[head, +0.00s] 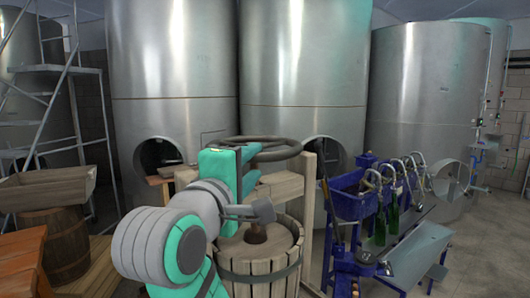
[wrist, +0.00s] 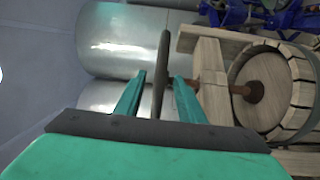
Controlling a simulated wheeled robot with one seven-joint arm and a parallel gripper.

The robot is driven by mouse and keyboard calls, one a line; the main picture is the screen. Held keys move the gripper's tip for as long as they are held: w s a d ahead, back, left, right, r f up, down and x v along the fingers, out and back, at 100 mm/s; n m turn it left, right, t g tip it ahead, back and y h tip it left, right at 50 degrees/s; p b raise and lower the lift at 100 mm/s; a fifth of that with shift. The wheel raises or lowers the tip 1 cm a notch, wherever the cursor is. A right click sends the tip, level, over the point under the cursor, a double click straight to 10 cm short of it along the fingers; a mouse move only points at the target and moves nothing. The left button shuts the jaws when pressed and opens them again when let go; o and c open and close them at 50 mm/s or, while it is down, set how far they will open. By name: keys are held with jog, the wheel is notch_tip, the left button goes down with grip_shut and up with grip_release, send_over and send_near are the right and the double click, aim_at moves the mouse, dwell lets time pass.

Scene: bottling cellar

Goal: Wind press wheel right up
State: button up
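The press wheel (head: 292,147) is a dark ring lying level above the wooden crossbeam of the press. In the wrist view the wheel (wrist: 164,60) shows edge-on. My gripper (head: 237,150) is at the wheel's near left side. In the wrist view its two green fingers (wrist: 160,84) stand apart, one on each side of the wheel, with a gap visible on both sides. The screw (head: 256,233) runs down to the round wooden plate (head: 285,236) inside the slatted basket (head: 262,270). My arm hides part of the wheel, beam and basket.
A blue bottle filler (head: 350,205) with green bottles (head: 380,228) stands close right of the press. Large steel tanks (head: 175,60) stand behind. A barrel (head: 68,240) and a wooden trough (head: 45,188) are at left. Grey floor (head: 490,240) is open at far right.

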jog(key=x, duration=0.8)
jog(key=shift+w, duration=0.25)
jog(key=shift+d, duration=0.1)
jog(key=shift+w, duration=0.1)
jog(key=shift+c, duration=0.4)
jog(key=c, duration=0.5)
grip_shut()
